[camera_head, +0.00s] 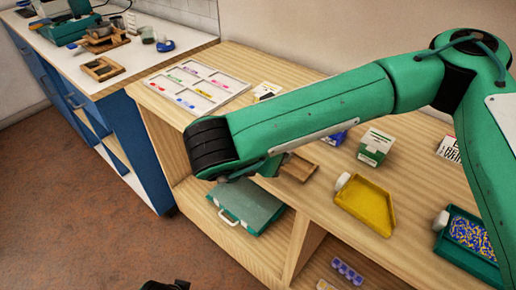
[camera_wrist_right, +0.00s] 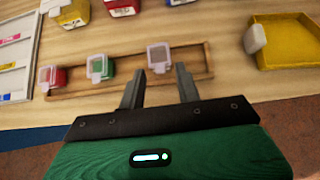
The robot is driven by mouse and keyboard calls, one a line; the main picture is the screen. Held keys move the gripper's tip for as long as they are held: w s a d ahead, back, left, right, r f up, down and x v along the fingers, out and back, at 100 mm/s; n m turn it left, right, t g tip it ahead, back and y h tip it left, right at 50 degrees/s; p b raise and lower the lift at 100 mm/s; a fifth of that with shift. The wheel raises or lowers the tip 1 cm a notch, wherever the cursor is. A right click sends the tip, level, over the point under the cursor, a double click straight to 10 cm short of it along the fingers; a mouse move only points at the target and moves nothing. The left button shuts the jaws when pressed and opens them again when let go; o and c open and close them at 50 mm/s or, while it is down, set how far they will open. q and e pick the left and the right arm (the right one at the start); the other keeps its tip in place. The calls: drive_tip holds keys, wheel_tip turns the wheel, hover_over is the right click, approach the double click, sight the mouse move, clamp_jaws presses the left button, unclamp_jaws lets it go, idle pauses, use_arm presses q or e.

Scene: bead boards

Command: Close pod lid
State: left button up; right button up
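In the right wrist view, a wooden rack (camera_wrist_right: 75,88) holds several small pods. A red pod (camera_wrist_right: 55,78) is at the left and a green pod (camera_wrist_right: 108,68) is right of it; both have pale translucent lids. A third pale lid (camera_wrist_right: 160,50) stands just beyond my fingertips; the pod under it is hard to make out. My right gripper (camera_wrist_right: 160,80) is open and empty, its fingers to either side of and short of that lid. In the head view my right arm hides most of the rack (camera_head: 300,167).
A bead tray (camera_head: 196,90) lies left on the wooden bench. A yellow scoop tray (camera_head: 368,205), a green box (camera_head: 376,146) and a bead-filled tray (camera_head: 470,240) are to the right. A green case (camera_head: 245,207) sits on the shelf below. The bench's front edge is close to the rack.

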drive_tip(key=v, duration=1.3)
drive_tip(key=shift+b, duration=0.3)
drive_tip(key=shift+s, duration=0.1)
